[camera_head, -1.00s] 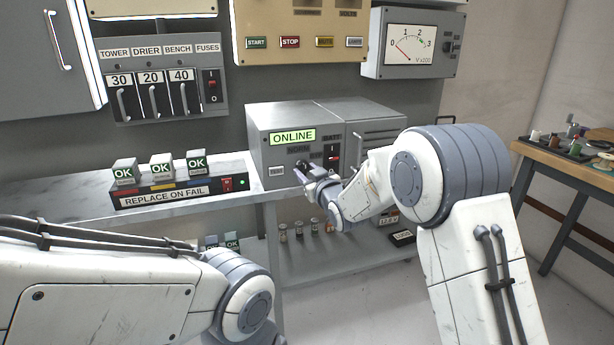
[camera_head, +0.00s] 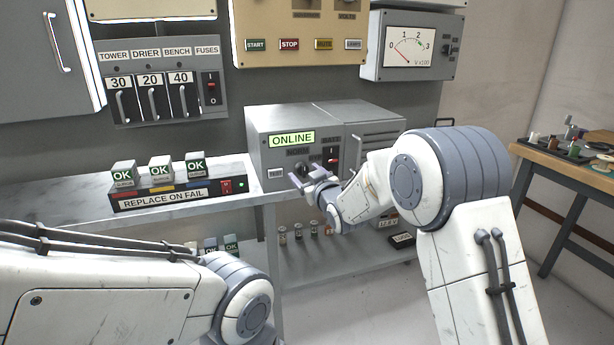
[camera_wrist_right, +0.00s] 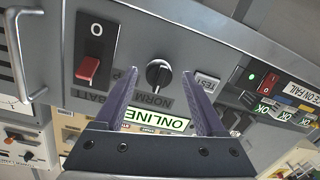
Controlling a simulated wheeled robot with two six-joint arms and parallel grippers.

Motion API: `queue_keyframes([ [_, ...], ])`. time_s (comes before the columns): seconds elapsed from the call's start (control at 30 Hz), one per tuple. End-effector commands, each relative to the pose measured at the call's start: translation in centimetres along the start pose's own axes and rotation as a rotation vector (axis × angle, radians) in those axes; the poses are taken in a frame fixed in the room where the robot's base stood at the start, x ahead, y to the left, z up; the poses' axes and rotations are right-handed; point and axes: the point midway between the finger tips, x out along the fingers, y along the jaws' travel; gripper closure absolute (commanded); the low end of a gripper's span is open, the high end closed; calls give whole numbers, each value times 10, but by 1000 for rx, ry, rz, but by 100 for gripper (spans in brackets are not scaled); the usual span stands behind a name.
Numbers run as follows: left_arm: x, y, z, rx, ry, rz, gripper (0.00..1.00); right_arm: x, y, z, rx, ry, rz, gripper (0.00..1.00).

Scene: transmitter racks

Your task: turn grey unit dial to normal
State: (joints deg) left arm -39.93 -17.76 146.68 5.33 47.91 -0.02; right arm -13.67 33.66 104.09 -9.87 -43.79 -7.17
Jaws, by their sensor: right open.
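The grey unit (camera_head: 263,150) stands on the bench with a lit green ONLINE display (camera_head: 292,138). Its black round dial (camera_wrist_right: 158,75) shows in the wrist view, with a NORM label beside it and a BATT label to the left. I cannot tell for sure which label its pointer faces. The dial also shows in the head view (camera_head: 303,167), just above my right gripper (camera_head: 302,182). My right gripper is open and empty, its fingers in the wrist view (camera_wrist_right: 158,78) on either side of the dial and seemingly short of it. My left gripper is out of view.
A red rocker switch (camera_wrist_right: 88,68) and a TEST button (camera_wrist_right: 207,80) flank the dial. A shelf (camera_head: 350,262) with small parts lies below. A wooden table (camera_head: 565,165) is at the right.

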Motion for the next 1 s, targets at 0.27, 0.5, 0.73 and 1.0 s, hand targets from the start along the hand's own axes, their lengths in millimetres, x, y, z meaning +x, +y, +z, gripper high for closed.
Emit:
queue_keyframes([
  [0.27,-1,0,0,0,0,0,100,-31,0,-1,0,-1,1,28],
  [0.5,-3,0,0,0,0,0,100,-76,0,-1,-1,-1,1,28],
  [0.73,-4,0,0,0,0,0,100,-101,-1,0,-1,0,-1,28],
  [1.0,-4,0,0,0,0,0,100,-104,-1,0,-1,1,-1,28],
])
